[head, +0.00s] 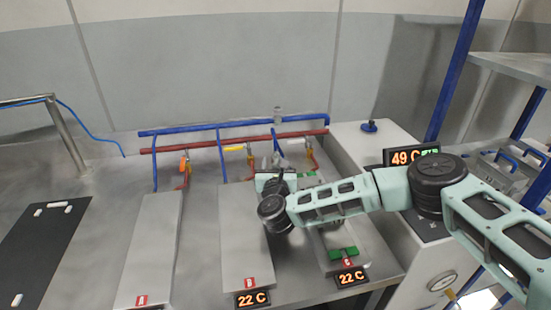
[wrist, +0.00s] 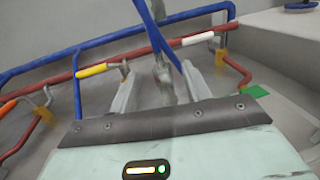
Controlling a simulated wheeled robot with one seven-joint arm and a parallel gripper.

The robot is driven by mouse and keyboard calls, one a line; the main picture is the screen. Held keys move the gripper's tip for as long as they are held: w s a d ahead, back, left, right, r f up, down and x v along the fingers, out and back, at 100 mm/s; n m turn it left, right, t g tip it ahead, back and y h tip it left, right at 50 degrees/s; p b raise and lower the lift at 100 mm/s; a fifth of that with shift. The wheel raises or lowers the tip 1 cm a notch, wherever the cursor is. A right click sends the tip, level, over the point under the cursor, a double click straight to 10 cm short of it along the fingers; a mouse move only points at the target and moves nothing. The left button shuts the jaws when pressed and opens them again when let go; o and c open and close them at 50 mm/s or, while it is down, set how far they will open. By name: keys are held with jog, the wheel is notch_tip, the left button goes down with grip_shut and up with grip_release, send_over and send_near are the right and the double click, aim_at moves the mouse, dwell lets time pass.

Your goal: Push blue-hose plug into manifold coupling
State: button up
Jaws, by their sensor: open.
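The manifold has a blue pipe (head: 190,130) above a red pipe (head: 205,142) along the back of the bench. A grey upright fitting (head: 277,114), possibly the coupling, stands at the blue pipe. My gripper (head: 277,161) is open in front of the manifold's right part. In the wrist view its fingers (wrist: 160,88) stand either side of a grey metal piece (wrist: 163,72), with a gap to each finger. A blue length (wrist: 150,25) rises above this piece; I cannot tell whether it is hose or pipe. A thin blue hose (head: 82,118) hangs at left; no plug is clearly visible on it.
Grey plates (head: 150,250) lie on the bench, with 22 C displays (head: 253,299) at the front. A cabinet with a 49 C display (head: 403,156) and blue-framed shelves stand right. A metal rail (head: 66,135) and black mat (head: 45,245) are left.

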aim_at(275, 155)
jog(key=shift+w+a+p, duration=0.2)
jog(key=shift+w+p, duration=0.6)
jog(key=shift+w, duration=1.5)
jog(key=c, duration=1)
jog(key=shift+c, duration=0.2)
jog(key=shift+r, duration=0.1)
